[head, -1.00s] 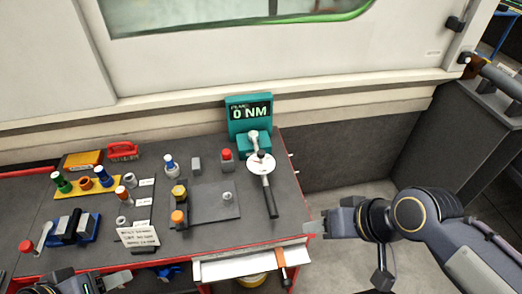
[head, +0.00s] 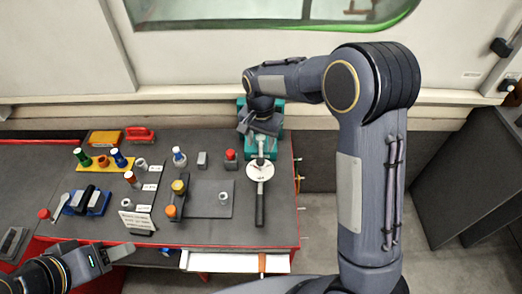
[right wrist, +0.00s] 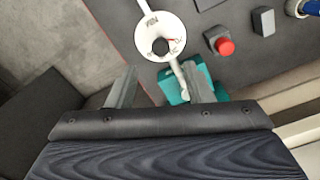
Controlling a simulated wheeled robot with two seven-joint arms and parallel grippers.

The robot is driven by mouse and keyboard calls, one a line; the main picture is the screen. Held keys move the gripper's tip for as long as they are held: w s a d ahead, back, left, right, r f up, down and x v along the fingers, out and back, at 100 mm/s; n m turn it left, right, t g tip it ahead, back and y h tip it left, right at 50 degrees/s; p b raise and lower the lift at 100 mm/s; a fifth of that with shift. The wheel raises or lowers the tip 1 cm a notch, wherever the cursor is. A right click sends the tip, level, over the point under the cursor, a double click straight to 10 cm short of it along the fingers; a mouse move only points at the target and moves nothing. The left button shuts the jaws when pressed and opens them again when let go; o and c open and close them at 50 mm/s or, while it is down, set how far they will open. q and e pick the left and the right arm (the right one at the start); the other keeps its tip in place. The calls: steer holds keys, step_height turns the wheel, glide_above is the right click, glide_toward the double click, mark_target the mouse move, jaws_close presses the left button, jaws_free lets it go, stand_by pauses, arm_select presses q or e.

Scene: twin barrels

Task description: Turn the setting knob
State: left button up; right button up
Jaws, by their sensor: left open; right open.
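A teal tester (head: 276,148) stands at the back right of the bench, its screen covered by my right arm. A torque tool with a white round dial (head: 260,171) and a dark handle (head: 260,208) lies in front of it. I cannot tell which part is the setting knob. A red-topped grey block (head: 231,157) sits just left of the tester. My right gripper (head: 256,126) is open and empty above the tester; in the right wrist view its fingers (right wrist: 158,90) point toward the dial (right wrist: 150,24). My left gripper (head: 122,252) is open at the bench's front left.
A grey plate (head: 211,206) lies mid-bench, with yellow- and orange-topped pieces (head: 179,187) at its left. A white note card (head: 140,222) stands near the front. Several coloured tools and a yellow rack (head: 90,168) fill the left. A wall rises directly behind the bench.

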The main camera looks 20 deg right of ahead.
mark_target(260, 160)
steer(key=shift+f+p, duration=0.5)
steer(key=shift+f, duration=3.5)
steer(key=c, duration=1)
